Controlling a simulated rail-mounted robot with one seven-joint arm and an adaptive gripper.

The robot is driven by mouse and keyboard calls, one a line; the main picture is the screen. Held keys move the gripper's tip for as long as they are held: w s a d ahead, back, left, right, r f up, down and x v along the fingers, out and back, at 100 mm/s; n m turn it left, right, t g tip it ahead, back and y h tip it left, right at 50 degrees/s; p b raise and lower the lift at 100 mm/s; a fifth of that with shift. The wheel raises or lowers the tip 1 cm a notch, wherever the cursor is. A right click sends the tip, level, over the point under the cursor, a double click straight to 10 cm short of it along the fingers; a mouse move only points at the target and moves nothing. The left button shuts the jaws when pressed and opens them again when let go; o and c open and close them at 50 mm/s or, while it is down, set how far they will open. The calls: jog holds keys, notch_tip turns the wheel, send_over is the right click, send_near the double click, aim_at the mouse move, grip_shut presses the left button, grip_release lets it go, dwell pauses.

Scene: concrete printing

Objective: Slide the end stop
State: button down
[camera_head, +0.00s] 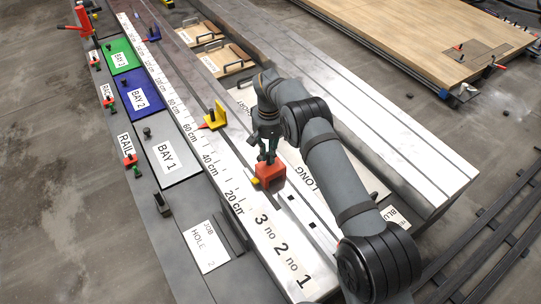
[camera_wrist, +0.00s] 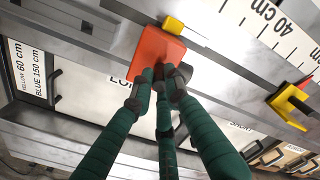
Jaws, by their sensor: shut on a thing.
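A red-orange block (camera_head: 269,175) with a small yellow tab sits on the rail beside the scale, a little past the 20 cm mark. In the wrist view the block (camera_wrist: 152,48) lies under my fingertips, its yellow tab pointing at the scale. My gripper (camera_head: 266,157) comes down on it from above; its green fingers (camera_wrist: 163,80) are shut on the block's upper part, which they partly hide. A yellow stop (camera_head: 217,116) with a red pointer stands further up the rail near 60 cm; the wrist view shows it at the right (camera_wrist: 290,102).
The white centimetre scale (camera_head: 210,159) runs along the rail. Bay 1 (camera_head: 168,152), a blue bay (camera_head: 139,94) and a green bay (camera_head: 120,56) lie left of it. A card (camera_wrist: 29,72) reads yellow 60 cm, blue 150 cm. The rail between block and yellow stop looks clear.

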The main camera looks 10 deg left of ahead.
jog(key=shift+a, duration=0.1)
jog(key=c, duration=1.7)
grip_release()
notch_tip(320, 180, up, 12)
jog(key=shift+f, duration=0.1)
